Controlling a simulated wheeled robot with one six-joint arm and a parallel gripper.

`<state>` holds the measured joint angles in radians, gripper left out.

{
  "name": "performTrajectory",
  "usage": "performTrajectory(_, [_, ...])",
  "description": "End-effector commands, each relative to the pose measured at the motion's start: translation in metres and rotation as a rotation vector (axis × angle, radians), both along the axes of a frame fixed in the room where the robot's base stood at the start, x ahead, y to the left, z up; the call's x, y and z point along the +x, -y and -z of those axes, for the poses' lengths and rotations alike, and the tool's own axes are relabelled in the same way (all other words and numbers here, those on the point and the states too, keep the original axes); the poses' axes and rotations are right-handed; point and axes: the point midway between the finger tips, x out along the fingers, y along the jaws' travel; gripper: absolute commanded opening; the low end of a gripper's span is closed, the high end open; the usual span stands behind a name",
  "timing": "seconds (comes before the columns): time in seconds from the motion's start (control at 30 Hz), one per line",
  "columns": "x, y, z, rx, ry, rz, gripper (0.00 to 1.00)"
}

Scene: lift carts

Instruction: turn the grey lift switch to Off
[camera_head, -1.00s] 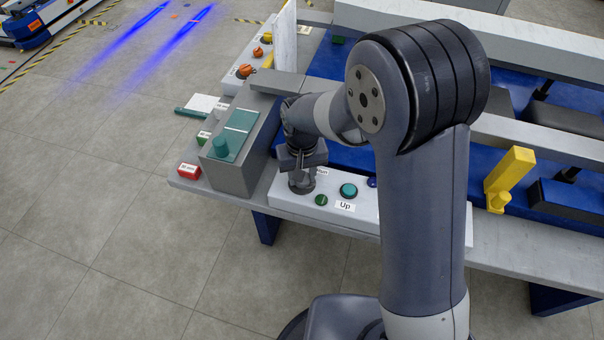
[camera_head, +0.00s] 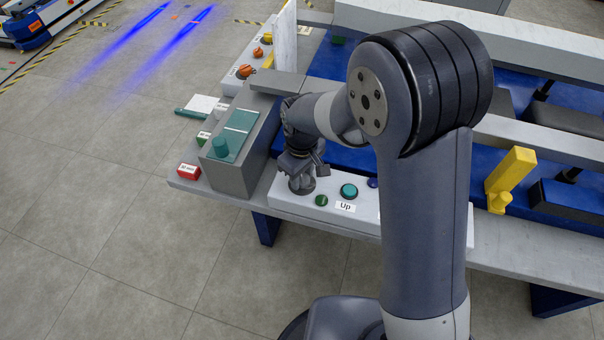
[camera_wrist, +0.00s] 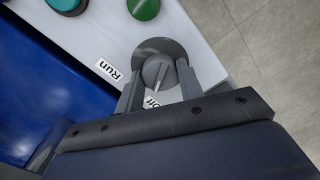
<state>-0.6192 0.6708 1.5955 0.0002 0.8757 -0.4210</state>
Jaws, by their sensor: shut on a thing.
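The grey lift switch (camera_wrist: 160,72) is a round knob with a pale pointer line on a grey disc, in the wrist view. Its line points down towards the partly hidden "Off" label (camera_wrist: 152,102); the "Run" label (camera_wrist: 108,69) is to its left. My gripper (camera_wrist: 160,85) is shut on the knob, one finger on each side. In the head view my gripper (camera_head: 301,180) is low over the left end of the white control panel (camera_head: 290,206), and the knob is mostly hidden beneath it.
A green button (camera_head: 321,200) and a teal button (camera_head: 348,190) labelled "Up" are right of my gripper. A grey box (camera_head: 230,178) with a teal knob stands close on its left. A yellow bracket (camera_head: 508,180) stands farther right.

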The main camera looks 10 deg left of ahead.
Motion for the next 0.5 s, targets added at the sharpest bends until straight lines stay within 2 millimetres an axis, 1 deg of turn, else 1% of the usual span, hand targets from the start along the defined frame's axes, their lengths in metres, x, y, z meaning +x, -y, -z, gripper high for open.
performTrajectory(0.4, [0.0004,-0.0003,-0.0006,0.000,0.001,-0.010,0.13])
performTrajectory(0.43, [0.0004,-0.0003,-0.0006,0.000,0.001,-0.010,0.36])
performTrajectory(0.5, [0.0004,-0.0002,-0.0006,0.000,0.001,-0.009,0.42])
